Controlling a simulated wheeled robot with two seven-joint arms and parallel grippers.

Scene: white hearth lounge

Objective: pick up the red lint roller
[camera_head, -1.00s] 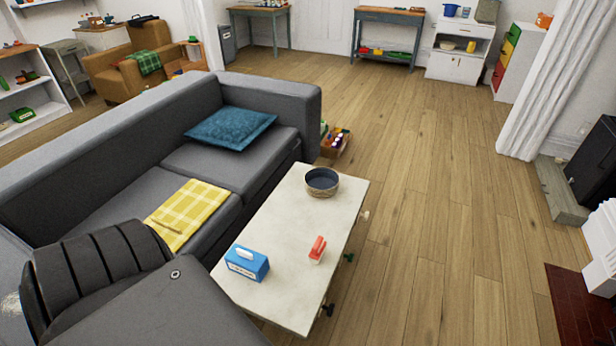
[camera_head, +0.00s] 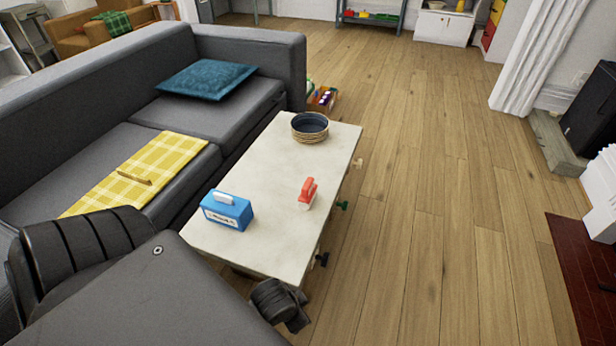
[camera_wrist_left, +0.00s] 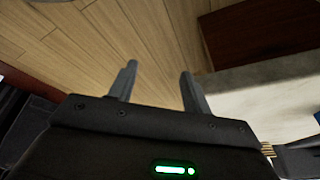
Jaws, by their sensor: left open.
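The red lint roller (camera_head: 307,194), with a red handle and a pale lower end, rests on the right part of the pale coffee table (camera_head: 268,180). It is not visible in the left wrist view. My left gripper (camera_wrist_left: 158,88) is open, with nothing between its two grey fingers. The left arm comes in at the lower left of the head view, and its dark end shows near the table's near edge, apart from the roller. The right gripper is not in view.
A blue box (camera_head: 227,210) stands left of the roller. A dark round bowl (camera_head: 310,126) is at the table's far end. The grey sofa (camera_head: 190,120) borders the table's left, with a yellow checked cloth (camera_head: 135,176). The wooden floor (camera_head: 420,220) to the right is clear.

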